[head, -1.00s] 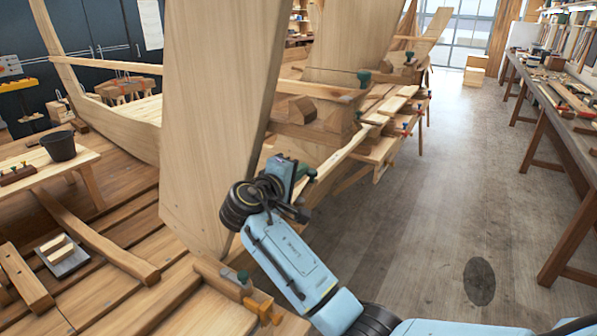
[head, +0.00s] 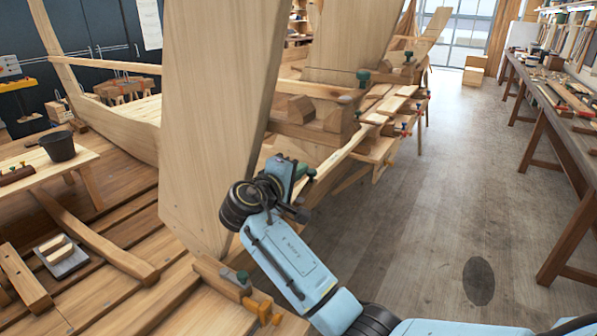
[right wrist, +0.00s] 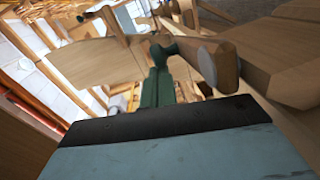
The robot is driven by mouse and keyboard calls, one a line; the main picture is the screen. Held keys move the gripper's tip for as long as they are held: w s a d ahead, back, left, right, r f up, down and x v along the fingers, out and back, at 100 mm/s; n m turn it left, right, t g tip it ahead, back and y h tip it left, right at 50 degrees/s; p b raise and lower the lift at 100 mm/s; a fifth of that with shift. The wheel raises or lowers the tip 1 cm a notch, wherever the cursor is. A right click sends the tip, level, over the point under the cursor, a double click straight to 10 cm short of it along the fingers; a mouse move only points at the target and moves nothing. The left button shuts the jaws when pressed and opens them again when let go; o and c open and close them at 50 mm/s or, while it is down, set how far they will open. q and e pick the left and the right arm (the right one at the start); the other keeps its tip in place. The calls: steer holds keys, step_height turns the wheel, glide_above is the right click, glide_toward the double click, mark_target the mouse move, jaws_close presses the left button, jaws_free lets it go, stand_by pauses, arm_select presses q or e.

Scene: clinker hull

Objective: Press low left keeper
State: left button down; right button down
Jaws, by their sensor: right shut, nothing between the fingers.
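My right gripper (head: 298,173) is beside the tall pale plank of the hull, at the end of my blue arm. It is shut and empty, and its fingertips are hard to make out. A dark green clamp-like piece (right wrist: 157,88) stands just ahead in the right wrist view, with a round head beside a wooden cylinder (right wrist: 216,66). A green part (head: 308,171) also shows by the gripper in the head view. I cannot tell which piece is the low left keeper, or whether the gripper touches it. My left gripper is out of view.
The tall plank (head: 208,110) stands close left of my arm. Planks with green-topped clamps (head: 363,76) run behind the gripper. A green and orange clamp (head: 258,305) sits on the near timber. A long workbench (head: 545,110) lines the right. The floor (head: 420,210) between is clear.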

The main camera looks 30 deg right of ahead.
stand_by(0.5)
steer(key=b+v, duration=0.2)
steer(key=v, duration=1.1)
steer(key=shift+s+a+b, duration=0.1)
steer(key=shift+a+b, duration=0.05)
steer(key=shift+b, duration=0.15)
